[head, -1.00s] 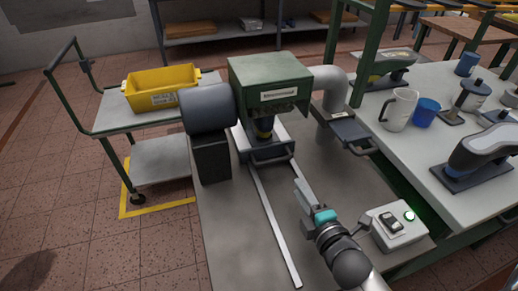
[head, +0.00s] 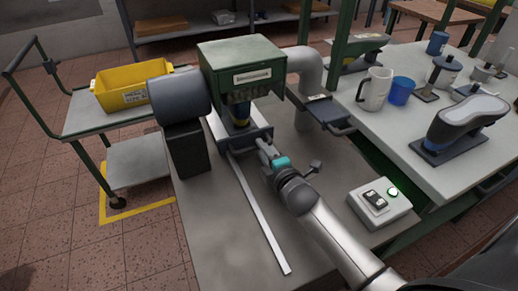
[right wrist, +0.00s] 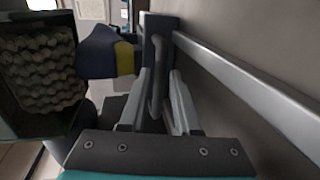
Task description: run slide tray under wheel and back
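The slide tray (head: 258,134) is dark, with a handle on its front, and sits under the front of the green hood (head: 240,53) on pale rails (head: 259,217). A dark blue and yellow piece (right wrist: 104,52) stands on the tray. A knobbly pale wheel surface (right wrist: 42,72) shows inside the hood in the right wrist view; in the head view the hood mostly hides it. My right gripper (head: 264,149) is at the tray's front. In the right wrist view its fingers (right wrist: 160,100) stand apart, with the tray handle (right wrist: 155,75) between them. My left gripper is not in view.
A grey control box (head: 379,203) with a lit green button stands right of my right arm. A grey cylinder (head: 179,96) is left of the hood. A yellow bin (head: 130,87) sits on a cart.

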